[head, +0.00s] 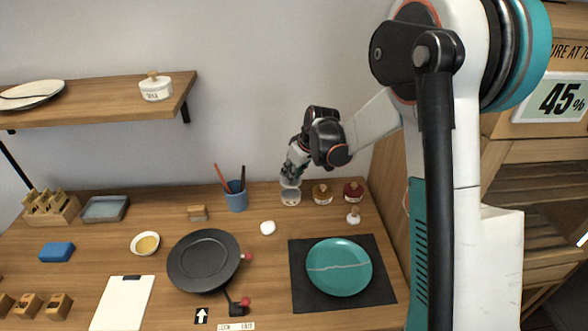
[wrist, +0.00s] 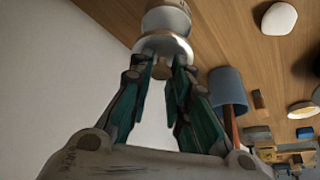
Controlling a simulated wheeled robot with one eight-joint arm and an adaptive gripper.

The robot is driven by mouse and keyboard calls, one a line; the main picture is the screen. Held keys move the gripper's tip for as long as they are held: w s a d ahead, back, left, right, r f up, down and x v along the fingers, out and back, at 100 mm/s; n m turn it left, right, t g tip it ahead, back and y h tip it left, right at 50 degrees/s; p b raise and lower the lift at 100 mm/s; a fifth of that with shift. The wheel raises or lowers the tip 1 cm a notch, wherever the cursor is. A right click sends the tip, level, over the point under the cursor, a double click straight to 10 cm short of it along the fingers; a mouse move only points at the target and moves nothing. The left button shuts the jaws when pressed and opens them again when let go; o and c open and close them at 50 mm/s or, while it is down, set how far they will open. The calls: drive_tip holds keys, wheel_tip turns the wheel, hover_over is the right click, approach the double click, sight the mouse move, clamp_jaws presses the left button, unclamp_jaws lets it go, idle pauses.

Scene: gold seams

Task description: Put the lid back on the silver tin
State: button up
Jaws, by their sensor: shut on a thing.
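The silver tin (head: 290,198), with a pale label, stands at the back of the wooden table. My gripper (head: 291,179) points down directly above it. In the wrist view my gripper (wrist: 164,62) is shut on the small knob of a pale, silvery round lid (wrist: 164,43). The tin (wrist: 169,20) shows just beyond the lid, in line with it. The lid is at or very close to the tin's mouth; I cannot tell whether it is fully seated, as the fingers and the lid hide the rim.
A gold tin (head: 322,195) and a red tin (head: 353,192) stand close to the right. A small knobbed piece (head: 353,215) lies in front of them. A blue cup with sticks (head: 236,198) stands to the left, and a white rounded object (head: 268,228) lies in front.

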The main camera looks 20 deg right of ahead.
sight(294, 181)
drive_tip(key=shift+f+b, duration=1.45)
drive_tip(key=shift+f, duration=0.95)
drive_tip(key=shift+f+b, duration=0.15)
drive_tip(key=shift+b, duration=0.2)
idle(0.4)
idle(0.4)
drive_tip(key=o, duration=1.4)
drive_tip(key=shift+r+p, duration=2.15)
drive_tip(key=shift+r, duration=1.4)
